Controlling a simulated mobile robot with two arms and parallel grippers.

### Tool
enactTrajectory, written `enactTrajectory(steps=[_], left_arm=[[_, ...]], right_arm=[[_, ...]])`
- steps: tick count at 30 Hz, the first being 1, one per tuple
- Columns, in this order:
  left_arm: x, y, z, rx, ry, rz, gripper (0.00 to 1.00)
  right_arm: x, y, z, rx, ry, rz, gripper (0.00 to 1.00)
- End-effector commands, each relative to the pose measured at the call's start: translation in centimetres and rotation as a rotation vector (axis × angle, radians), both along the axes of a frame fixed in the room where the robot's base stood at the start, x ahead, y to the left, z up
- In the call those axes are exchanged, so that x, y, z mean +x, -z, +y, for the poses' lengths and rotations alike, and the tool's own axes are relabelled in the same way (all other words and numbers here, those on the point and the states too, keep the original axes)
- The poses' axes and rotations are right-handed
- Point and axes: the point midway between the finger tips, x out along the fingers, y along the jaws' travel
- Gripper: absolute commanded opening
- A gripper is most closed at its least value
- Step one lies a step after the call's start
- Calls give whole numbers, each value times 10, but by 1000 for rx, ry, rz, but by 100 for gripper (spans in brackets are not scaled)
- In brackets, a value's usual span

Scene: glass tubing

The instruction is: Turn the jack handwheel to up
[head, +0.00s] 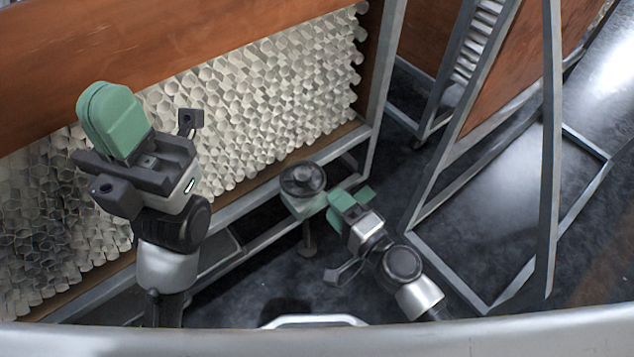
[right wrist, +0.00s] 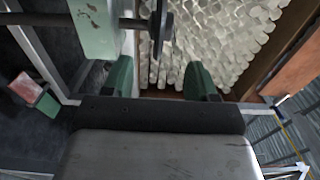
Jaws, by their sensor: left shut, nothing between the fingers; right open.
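The jack handwheel (head: 303,178) is a dark round wheel on a pale green jack body (head: 298,205), low at the rack's front edge in the head view. In the right wrist view the handwheel (right wrist: 162,28) shows edge-on, on a dark shaft from the green body (right wrist: 95,28). My right gripper (head: 349,199) is open, just right of the jack. Its two green fingers (right wrist: 162,80) stand apart, and the wheel's edge shows above the gap between them, not gripped. My left gripper (head: 113,120) is shut and empty, raised at the left, away from the jack.
A rack of stacked glass tubes (head: 260,110) fills the space behind the jack, with a brown panel (head: 200,40) above. A metal frame (head: 550,150) stands at the right. Dark floor (head: 385,160) lies open between rack and frame.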

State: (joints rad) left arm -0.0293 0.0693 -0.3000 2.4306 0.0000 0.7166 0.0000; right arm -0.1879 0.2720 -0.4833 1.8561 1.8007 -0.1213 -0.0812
Motion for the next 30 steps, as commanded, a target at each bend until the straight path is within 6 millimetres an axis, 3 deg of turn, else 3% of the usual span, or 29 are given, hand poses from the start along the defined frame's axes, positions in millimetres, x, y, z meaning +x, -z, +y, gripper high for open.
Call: enactTrajectory(steps=[9, 22, 23, 30], left_arm=[[-1, 3, 0, -1, 1, 16, 0], [0, 3, 0, -1, 2, 16, 0], [0, 3, 0, -1, 2, 16, 0], [0, 3, 0, -1, 2, 17, 0]], right_arm=[[44, -1, 33, 0, 1, -3, 58], [53, 0, 40, -2, 2, -1, 58], [53, 0, 40, -2, 2, -1, 57], [53, 0, 40, -2, 2, -1, 20]])
